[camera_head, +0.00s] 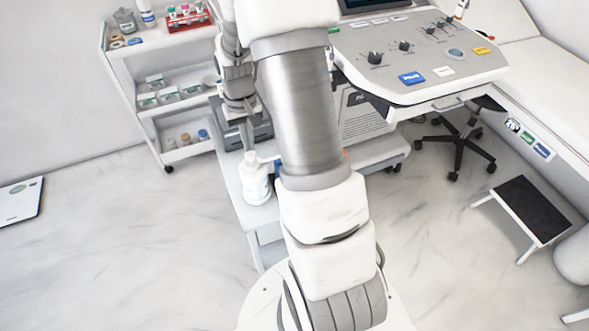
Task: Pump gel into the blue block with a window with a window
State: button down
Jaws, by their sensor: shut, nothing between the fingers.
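A white pump bottle (256,188) stands upright on a small white side table, left of my arm. Its white pump head (251,160) points up. My gripper (249,146) points down right above the pump head, shut with nothing held. I cannot tell whether the fingertips touch the pump. A small bit of blue (278,166) shows just right of the bottle, mostly hidden behind my arm. I cannot tell whether it is the blue block, and no window is visible on it.
A white shelf cart (152,107) with bottles and a red rack stands at the back left. A console panel (425,62) with knobs is at the upper right. A black-topped step stool (530,209) and a wheeled chair base (455,142) stand right. The left floor is mostly clear.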

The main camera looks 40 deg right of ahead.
notch_tip(320, 180, up, 6)
jog(key=p, duration=0.4)
jog(key=shift+p, duration=0.3)
dwell(0.4)
jog(key=s+a+r+n+t+p, duration=0.1)
jog(key=s+a+r, duration=0.2)
jog(key=r, duration=0.4)
jog(key=s+a+r+t+p, duration=0.1)
jog(key=s+a+r, duration=0.25)
jog(key=r, duration=0.45)
jog(key=s+a+r+n+t+p, duration=0.1)
jog(key=s+a+r+t+p, duration=0.2)
jog(key=r, duration=0.4)
jog(key=s+a+r+n, duration=0.1)
jog(key=s+a+r, duration=0.2)
jog(key=s, duration=0.6)
notch_tip(320, 180, up, 2)
jog(key=shift+t, duration=0.3)
jog(key=shift+s+d, duration=0.1)
jog(key=shift+d, duration=0.05)
